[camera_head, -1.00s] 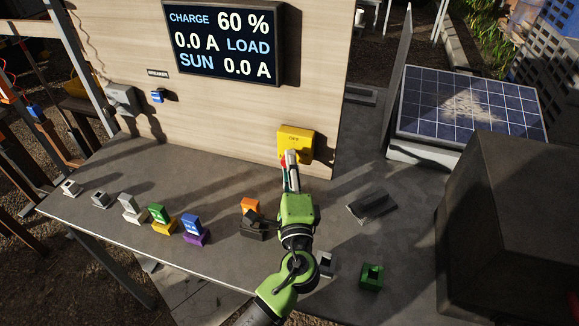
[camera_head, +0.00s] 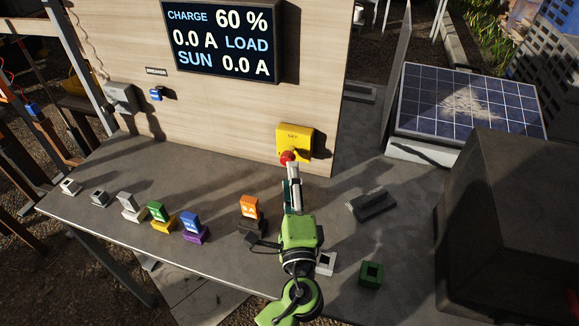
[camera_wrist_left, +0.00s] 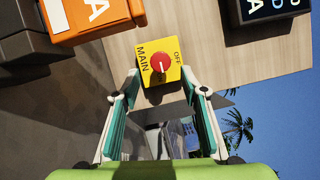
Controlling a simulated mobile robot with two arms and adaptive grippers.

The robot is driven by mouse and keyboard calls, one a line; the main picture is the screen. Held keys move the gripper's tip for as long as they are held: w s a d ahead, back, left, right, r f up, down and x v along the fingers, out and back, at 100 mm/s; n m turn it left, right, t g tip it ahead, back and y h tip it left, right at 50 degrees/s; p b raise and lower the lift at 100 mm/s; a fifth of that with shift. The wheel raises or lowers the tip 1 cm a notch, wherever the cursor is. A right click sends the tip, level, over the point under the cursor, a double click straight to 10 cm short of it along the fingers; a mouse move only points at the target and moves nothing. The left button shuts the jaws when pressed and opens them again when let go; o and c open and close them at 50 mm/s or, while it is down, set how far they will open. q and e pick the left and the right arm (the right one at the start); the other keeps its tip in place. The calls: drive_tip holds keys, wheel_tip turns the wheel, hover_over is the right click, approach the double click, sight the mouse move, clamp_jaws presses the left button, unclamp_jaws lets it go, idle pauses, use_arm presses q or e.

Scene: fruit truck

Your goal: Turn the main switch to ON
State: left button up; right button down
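The main switch is a yellow box (camera_head: 295,139) on the wooden panel, with a red knob (camera_head: 287,157) on its front. In the left wrist view the yellow face (camera_wrist_left: 143,58) reads MAIN and OFF, and the red knob (camera_wrist_left: 158,62) has a small white mark; I cannot tell surely which setting it points at. My left gripper (camera_head: 291,168) is just in front of and below the knob in the head view. In the left wrist view the left gripper (camera_wrist_left: 160,74) is open, its fingers apart on either side below the knob, with nothing between them. My right gripper is not in view.
The display (camera_head: 222,38) reads charge 60 %, load 0.0 A, sun 0.0 A. An orange block (camera_head: 249,207) stands on a dark base left of my arm. Several coloured blocks stand further left on the table. A solar panel (camera_head: 470,103) and a dark box (camera_head: 510,220) are at right.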

use_arm(q)
drive_tip(key=s, duration=0.6)
drive_tip(key=shift+s+d+f, duration=0.2)
drive_tip(key=shift+s+f, duration=0.1)
drive_tip(key=shift+s, duration=0.05)
drive_tip(key=shift+r, duration=0.1)
